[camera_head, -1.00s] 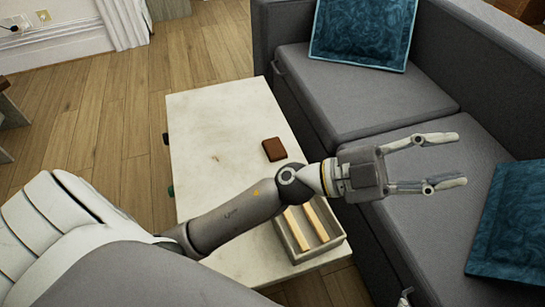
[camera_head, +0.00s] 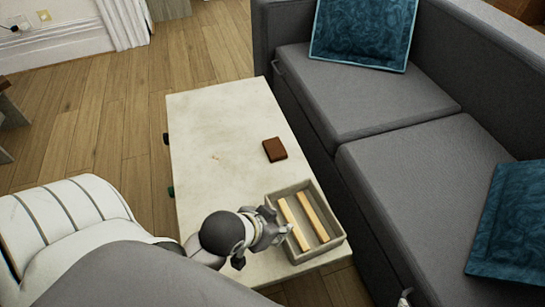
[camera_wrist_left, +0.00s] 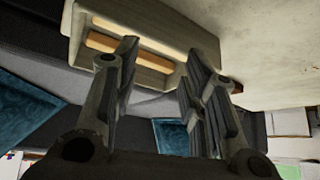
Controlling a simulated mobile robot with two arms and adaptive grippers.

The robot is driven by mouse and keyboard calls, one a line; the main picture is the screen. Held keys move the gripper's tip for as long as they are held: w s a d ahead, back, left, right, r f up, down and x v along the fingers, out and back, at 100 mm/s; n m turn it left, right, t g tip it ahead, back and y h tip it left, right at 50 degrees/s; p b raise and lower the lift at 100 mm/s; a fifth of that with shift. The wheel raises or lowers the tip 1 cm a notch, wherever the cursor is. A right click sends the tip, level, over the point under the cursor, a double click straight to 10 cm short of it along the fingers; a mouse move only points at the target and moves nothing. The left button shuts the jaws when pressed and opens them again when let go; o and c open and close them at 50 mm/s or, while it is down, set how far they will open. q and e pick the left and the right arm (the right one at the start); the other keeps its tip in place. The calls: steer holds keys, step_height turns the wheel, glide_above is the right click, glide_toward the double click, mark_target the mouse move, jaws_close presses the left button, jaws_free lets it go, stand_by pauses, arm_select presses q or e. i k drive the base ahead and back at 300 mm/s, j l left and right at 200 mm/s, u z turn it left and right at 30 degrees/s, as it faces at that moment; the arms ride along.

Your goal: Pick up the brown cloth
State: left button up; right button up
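The brown cloth (camera_head: 274,149) is a small, flat, folded square lying on the pale table (camera_head: 215,130), near its right edge by the sofa. A small reddish-brown bit beside the right finger in the left wrist view (camera_wrist_left: 237,87) looks like its edge; the rest is hidden. My left gripper (camera_head: 280,228) is at the near left side of the grey tray, apart from the cloth. In the left wrist view its fingers (camera_wrist_left: 162,52) are spread with nothing between them.
A grey tray (camera_head: 337,239) with two light wooden bars (camera_head: 313,216) stands on the table's near right part. The grey sofa (camera_head: 360,85) with blue cushions (camera_head: 362,30) runs along the right. The table's far half is clear apart from the cloth.

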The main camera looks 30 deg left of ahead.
mark_target(275, 149)
steer(key=k, duration=1)
